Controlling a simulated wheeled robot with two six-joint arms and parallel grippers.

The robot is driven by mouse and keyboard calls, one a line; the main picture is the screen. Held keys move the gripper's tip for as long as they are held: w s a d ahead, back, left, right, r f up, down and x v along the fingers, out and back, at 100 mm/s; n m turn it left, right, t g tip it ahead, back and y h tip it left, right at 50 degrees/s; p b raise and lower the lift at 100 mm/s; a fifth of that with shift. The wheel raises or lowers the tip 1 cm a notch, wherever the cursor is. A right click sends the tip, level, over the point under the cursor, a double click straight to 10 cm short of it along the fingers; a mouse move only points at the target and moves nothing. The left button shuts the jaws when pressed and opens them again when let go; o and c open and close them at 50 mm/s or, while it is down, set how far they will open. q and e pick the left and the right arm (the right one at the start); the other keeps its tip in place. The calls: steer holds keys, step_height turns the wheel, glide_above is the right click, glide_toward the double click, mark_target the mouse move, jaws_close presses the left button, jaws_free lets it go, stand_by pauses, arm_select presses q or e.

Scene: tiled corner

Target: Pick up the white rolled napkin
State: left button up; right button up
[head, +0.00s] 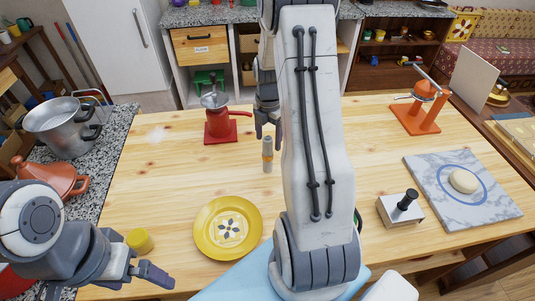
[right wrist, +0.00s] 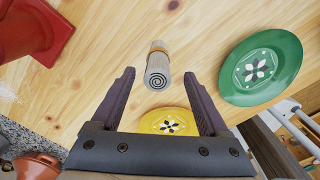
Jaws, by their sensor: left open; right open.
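The white rolled napkin (head: 267,161), with an orange-yellow band, stands out on the wooden table in the head view, just below my right gripper (head: 268,138). In the right wrist view the napkin (right wrist: 157,72) shows its spiral end, between and slightly beyond the fingertips of my right gripper (right wrist: 159,76). My left gripper (head: 150,268) is open and empty at the lower left, by the table's front edge.
A yellow plate (head: 228,228) lies nearer, and a yellow round object (head: 140,241) is by my left gripper. A green plate (right wrist: 261,68) is mostly hidden by my right arm in the head view. A marble board (head: 425,180) lies right.

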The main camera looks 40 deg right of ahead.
mark_target(268, 149)
steer(key=shift+f+p, duration=0.4)
steer(key=shift+f, duration=0.15)
step_height(268, 149, down, 4)
steer(key=shift+w+r+p, duration=0.15)
steer(key=shift+r+p, duration=0.1)
steer(key=shift+p, duration=0.45)
steer(key=shift+f, duration=0.5)
jaws_close()
